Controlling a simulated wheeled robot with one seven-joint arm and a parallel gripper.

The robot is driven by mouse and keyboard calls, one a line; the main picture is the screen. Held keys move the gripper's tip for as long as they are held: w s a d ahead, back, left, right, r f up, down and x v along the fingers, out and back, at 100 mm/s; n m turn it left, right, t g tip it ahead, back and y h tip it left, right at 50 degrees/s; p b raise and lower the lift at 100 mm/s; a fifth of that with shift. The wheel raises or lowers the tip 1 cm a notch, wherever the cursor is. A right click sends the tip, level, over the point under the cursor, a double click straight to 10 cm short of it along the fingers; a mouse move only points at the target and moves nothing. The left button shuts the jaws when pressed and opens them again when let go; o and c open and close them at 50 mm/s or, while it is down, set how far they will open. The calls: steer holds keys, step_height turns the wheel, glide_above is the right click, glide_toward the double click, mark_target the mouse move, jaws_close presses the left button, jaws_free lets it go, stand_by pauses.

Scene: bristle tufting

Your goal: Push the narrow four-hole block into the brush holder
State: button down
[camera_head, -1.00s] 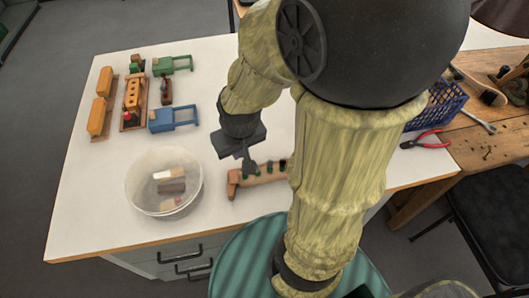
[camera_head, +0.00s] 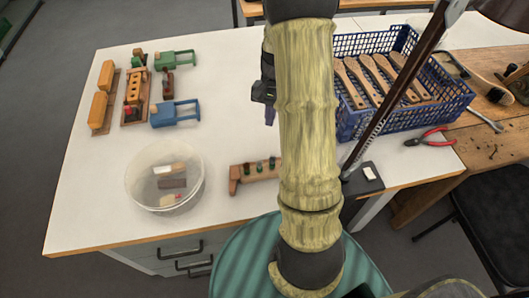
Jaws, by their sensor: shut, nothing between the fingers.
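A yellow-orange block with a row of dark holes (camera_head: 134,91) sits on a wooden base at the back left of the white table; I take it for the four-hole block. A light wooden piece with several dark green pegs (camera_head: 240,174) lies near the front edge; its right end is hidden behind my arm. I cannot tell which piece is the brush holder. My gripper (camera_head: 269,116) is mostly hidden behind my arm, over the middle back of the table, away from both pieces. It is shut and empty.
A clear round tub (camera_head: 133,190) holding several small blocks stands front left. Green (camera_head: 181,57) and blue (camera_head: 180,113) frames and two orange blocks (camera_head: 98,112) are at the back left. A blue crate of wooden brushes (camera_head: 441,117) and red pliers (camera_head: 424,139) are right. The table's middle is clear.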

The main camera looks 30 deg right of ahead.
mark_target(264, 161)
steer(key=shift+s+d+f, duration=0.1)
steer(key=shift+d, duration=0.2)
steer(key=shift+s, duration=0.1)
steer(key=x, duration=0.9)
steer(key=shift+a+f, duration=0.15)
steer(key=shift+f, duration=0.2)
steer(key=s+a, duration=0.1)
steer(key=s+a+p, duration=0.1)
steer(key=shift+a, duration=0.25)
steer(key=shift+s+a+f, duration=0.1)
steer(key=shift+s+a, duration=0.1)
steer(key=shift+s, duration=0.15)
